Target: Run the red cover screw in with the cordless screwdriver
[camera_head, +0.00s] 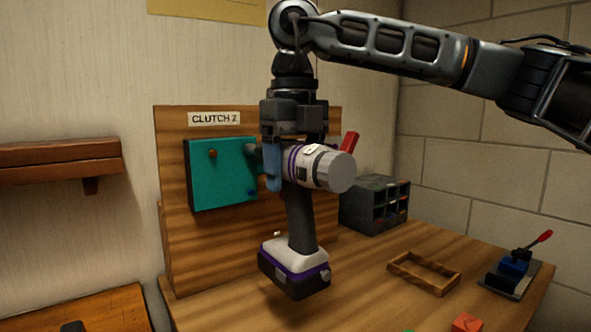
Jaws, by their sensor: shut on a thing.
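My gripper (291,150) is shut on the cordless screwdriver (304,220), a white, grey and purple tool with a dark handle and battery. It is held level, with its handle down and its nose toward the teal cover (220,178) on the upright wooden board. An orange-brown screw (212,153) shows at the cover's upper left and a blue screw (251,192) at its lower right. I cannot make out a red screw on the cover. The tool's nose and my gripper hide the cover's upper right corner, so I cannot tell whether the bit touches anything.
A label (214,118) on the board reads "CLUTCH 2". A dark drawer box (376,203), an empty wooden frame (424,273), a red-handled clamp (515,270) and a red block (467,323) stand on the bench. A red piece (349,143) shows behind the screwdriver. A shelf (60,160) is at left.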

